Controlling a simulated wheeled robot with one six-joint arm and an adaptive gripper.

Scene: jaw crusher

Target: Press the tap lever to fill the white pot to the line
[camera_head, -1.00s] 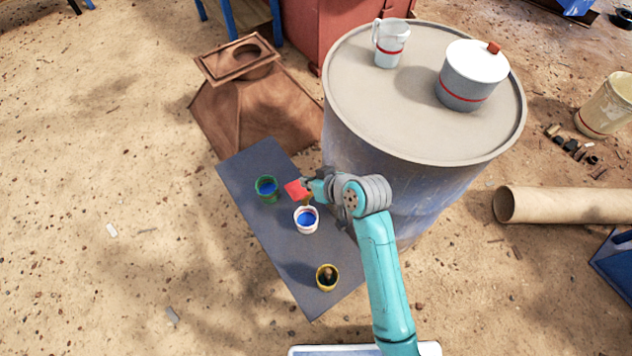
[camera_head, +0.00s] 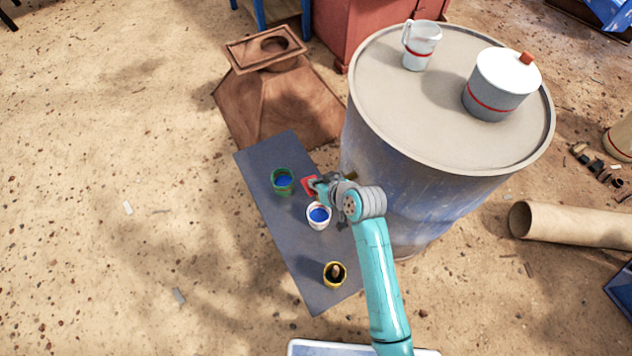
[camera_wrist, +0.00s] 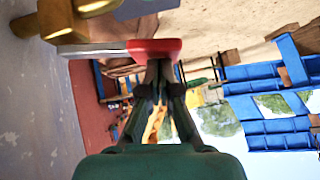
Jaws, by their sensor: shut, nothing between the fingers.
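The white pot (camera_head: 318,227) stands on the grey board, with blue liquid inside; I cannot make out its fill line. The tap's red lever end (camera_head: 309,184) shows just above and left of the pot in the head view. In the wrist view the brass tap (camera_wrist: 68,20) is at the top left, and its grey lever runs right to the red end (camera_wrist: 155,46). My gripper (camera_head: 319,184) is shut and empty, its fingertips (camera_wrist: 158,66) right at the red end. They appear to meet it, but I cannot tell if they press it.
A green pot (camera_head: 282,189) with blue liquid and a yellow pot (camera_head: 334,284) stand on the grey board (camera_head: 285,240). The large drum (camera_head: 410,190) beside them carries a white jug (camera_head: 421,48) and a lidded pot (camera_head: 500,85). A rusty hopper (camera_head: 275,105) lies behind.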

